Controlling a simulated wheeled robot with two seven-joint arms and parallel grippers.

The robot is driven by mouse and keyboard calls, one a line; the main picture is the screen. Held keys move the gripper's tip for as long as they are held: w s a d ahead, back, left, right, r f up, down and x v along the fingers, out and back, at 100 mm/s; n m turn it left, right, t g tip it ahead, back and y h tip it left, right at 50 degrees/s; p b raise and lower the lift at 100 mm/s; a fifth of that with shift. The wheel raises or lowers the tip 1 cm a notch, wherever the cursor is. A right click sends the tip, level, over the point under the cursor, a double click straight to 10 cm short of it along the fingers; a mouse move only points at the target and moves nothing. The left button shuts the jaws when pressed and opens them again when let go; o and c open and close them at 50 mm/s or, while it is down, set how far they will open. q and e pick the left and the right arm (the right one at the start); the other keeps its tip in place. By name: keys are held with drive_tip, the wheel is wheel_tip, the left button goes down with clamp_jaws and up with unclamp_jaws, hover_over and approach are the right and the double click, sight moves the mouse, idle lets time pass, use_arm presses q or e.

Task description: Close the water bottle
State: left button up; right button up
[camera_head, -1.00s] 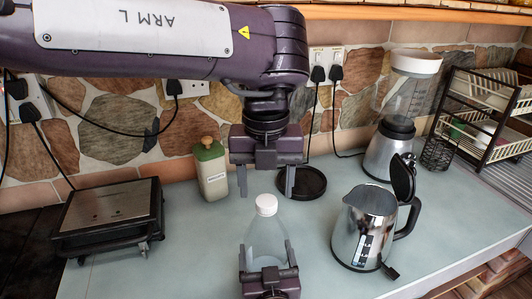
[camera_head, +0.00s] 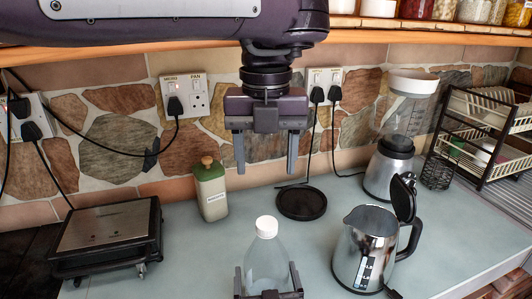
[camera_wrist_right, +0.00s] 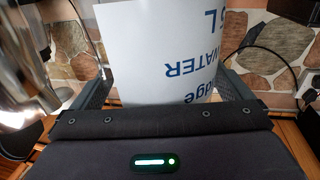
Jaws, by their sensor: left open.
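The clear water bottle (camera_head: 265,262) stands upright at the front middle in the head view, with a white cap (camera_head: 266,226) on its neck. Whether the cap is screwed tight cannot be told. Its white label with blue "WATER" lettering fills the middle of the right wrist view (camera_wrist_right: 165,45). My right gripper (camera_head: 267,280) has a finger on each side of the lower bottle and is shut on it; its fingers also show in the right wrist view (camera_wrist_right: 160,88). My left gripper (camera_head: 265,168) is open and empty, pointing down above and behind the cap, clear of it.
A steel kettle (camera_head: 362,250) with raised lid stands close right of the bottle. A green jar (camera_head: 211,190), a black round base (camera_head: 301,203) and a blender (camera_head: 389,172) stand behind. A grill (camera_head: 108,238) is at left, a dish rack (camera_head: 485,135) at right.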

drive_tip(key=shift+s, duration=0.1)
drive_tip(key=shift+s+f, duration=0.15)
drive_tip(key=shift+s, duration=0.25)
drive_tip(key=s+b, duration=0.1)
drive_tip(key=s, duration=0.5)
drive_tip(key=shift+s+d+b, duration=0.35)
drive_tip(key=shift+s+d, duration=0.05)
drive_tip(key=shift+d, duration=0.05)
